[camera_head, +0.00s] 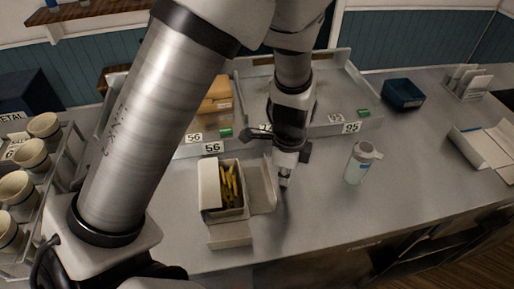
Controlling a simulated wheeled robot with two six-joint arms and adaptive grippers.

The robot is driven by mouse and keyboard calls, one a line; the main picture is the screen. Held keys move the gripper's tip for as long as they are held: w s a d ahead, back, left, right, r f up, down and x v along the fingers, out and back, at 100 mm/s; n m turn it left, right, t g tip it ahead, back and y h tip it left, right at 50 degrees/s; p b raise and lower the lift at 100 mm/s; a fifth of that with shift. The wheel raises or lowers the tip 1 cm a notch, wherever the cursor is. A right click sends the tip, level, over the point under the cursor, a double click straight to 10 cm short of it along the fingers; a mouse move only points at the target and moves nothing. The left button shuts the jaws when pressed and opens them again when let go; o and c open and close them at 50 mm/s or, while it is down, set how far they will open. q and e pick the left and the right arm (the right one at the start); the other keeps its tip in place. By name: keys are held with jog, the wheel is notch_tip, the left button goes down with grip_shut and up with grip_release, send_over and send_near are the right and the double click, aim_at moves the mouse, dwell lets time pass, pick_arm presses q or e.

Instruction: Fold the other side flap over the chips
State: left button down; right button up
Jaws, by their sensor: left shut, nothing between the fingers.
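An open cardboard chip box (228,214) stands on the counter, with yellow chips (230,186) showing inside. A pale flap (209,186) covers the box's left part; I cannot tell whether it lies flat. The right side flap (260,190) spreads outward to the right of the chips. The front flap (230,236) sticks out towards me. My left gripper (284,182) points down, shut and empty, just right of the right side flap. I cannot tell whether it touches the flap or the counter. My right gripper is out of view.
A white shaker (357,164) stands to the right of the gripper. Metal trays (335,124) with number tags lie behind. A rack of cups (36,160) is at left. An open box (482,146) lies at far right. The counter in front of the shaker is clear.

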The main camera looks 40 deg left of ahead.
pick_arm(q)
jog(key=shift+f+b, duration=0.55)
jog(key=shift+f, duration=0.2)
jog(key=shift+r+p, duration=1.45)
jog(key=shift+r, duration=0.4)
jog(key=shift+s+a+r+p, duration=0.3)
jog(key=shift+s+a+p, duration=0.25)
jog(key=shift+s+a, duration=0.1)
jog(key=shift+s+a+r+p, duration=0.35)
jog(key=shift+s+a+p, duration=0.15)
jog(key=shift+p, duration=0.35)
jog(key=shift+s+a, duration=0.15)
jog(key=shift+s, duration=0.15)
